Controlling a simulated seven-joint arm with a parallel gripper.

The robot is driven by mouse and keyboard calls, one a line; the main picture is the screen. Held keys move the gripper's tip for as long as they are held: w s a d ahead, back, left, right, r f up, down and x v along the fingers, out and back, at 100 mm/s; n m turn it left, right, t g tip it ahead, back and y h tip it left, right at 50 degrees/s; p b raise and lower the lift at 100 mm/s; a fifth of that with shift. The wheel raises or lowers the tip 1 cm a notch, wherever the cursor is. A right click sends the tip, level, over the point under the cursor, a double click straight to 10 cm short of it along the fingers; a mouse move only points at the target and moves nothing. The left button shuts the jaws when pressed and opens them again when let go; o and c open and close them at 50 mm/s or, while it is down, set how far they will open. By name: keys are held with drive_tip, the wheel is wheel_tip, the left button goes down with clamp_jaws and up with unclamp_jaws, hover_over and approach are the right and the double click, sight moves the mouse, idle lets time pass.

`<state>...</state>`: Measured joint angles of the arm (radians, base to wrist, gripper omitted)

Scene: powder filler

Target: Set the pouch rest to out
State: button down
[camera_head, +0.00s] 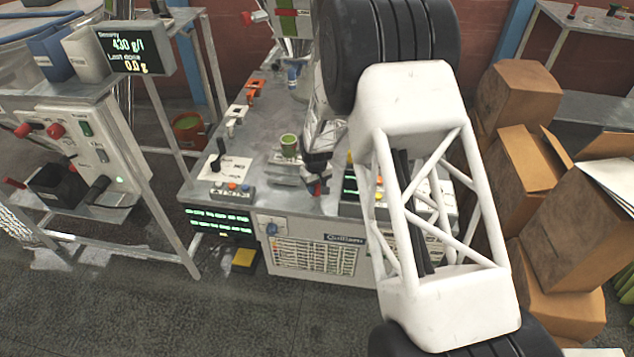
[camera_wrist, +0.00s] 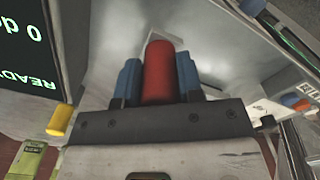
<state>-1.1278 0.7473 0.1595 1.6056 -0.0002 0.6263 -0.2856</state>
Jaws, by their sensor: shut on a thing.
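My gripper (camera_wrist: 158,92) shows in the wrist view with its two blue fingers on either side of a red knob (camera_wrist: 159,66), shut on it. In the head view a small red part (camera_head: 317,189) shows just below the end of my gripper (camera_head: 317,172), near the front of the metal bench. A small metal stand (camera_head: 287,169) with a green-topped cylinder is just left of it. I take the red knob to be the pouch rest's handle, but my arm and gripper hide much of the mechanism, so its setting cannot be told.
The grey metal bench (camera_head: 262,120) carries a white panel with a black lever (camera_head: 219,158) at left. A dark screen (camera_wrist: 25,55) and a yellow knob (camera_wrist: 60,120) are close at left in the wrist view. Cardboard boxes (camera_head: 570,220) are stacked at right.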

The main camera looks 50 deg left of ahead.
drive_tip(key=shift+s+d+f, duration=0.1)
drive_tip(key=shift+s+d, duration=0.05)
drive_tip(key=shift+s, duration=0.05)
drive_tip(key=c, duration=0.8)
unclamp_jaws()
drive_tip(key=shift+o, duration=0.2)
drive_tip(key=shift+r, duration=3.95)
